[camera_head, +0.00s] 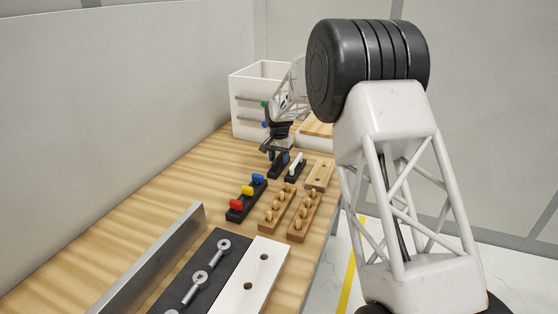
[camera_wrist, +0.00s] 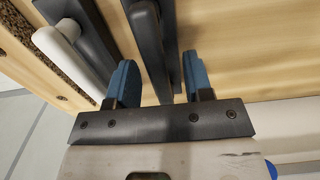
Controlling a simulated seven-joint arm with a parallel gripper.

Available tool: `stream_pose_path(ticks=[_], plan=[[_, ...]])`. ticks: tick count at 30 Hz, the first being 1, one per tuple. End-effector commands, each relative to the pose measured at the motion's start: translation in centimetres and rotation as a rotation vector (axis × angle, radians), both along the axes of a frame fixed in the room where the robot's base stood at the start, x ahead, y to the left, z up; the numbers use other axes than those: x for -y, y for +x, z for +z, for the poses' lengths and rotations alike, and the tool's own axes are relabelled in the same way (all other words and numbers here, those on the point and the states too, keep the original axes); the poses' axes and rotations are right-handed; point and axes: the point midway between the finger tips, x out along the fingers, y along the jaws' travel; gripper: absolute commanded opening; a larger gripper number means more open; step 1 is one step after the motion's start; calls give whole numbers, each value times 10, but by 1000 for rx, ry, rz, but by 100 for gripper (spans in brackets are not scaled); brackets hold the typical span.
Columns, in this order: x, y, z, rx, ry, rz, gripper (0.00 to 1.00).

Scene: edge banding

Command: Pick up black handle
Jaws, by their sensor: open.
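In the wrist view, the black handle (camera_wrist: 146,38) stands on a dark base and runs up through the middle of the picture. My gripper (camera_wrist: 161,76) is open, with one blue finger on each side of the handle. Whether either finger touches it I cannot tell. In the head view, my gripper (camera_head: 275,151) is low over the far part of the bench, at the dark handle block (camera_head: 277,169). My gripper partly hides this block there.
A white handle (camera_wrist: 72,55) on a dark base is close on the left in the wrist view. In the head view, wooden peg blocks (camera_head: 278,209), a block with red, yellow and blue knobs (camera_head: 247,191) and a white drawer box (camera_head: 245,98) share the bench.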

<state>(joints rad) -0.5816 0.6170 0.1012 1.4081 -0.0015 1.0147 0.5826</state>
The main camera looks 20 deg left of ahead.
Motion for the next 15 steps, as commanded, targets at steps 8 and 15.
stream_pose_path(ticks=[8,15], plan=[[0,0,0,0,0,0,44],[0,0,0,0,0,0,7]])
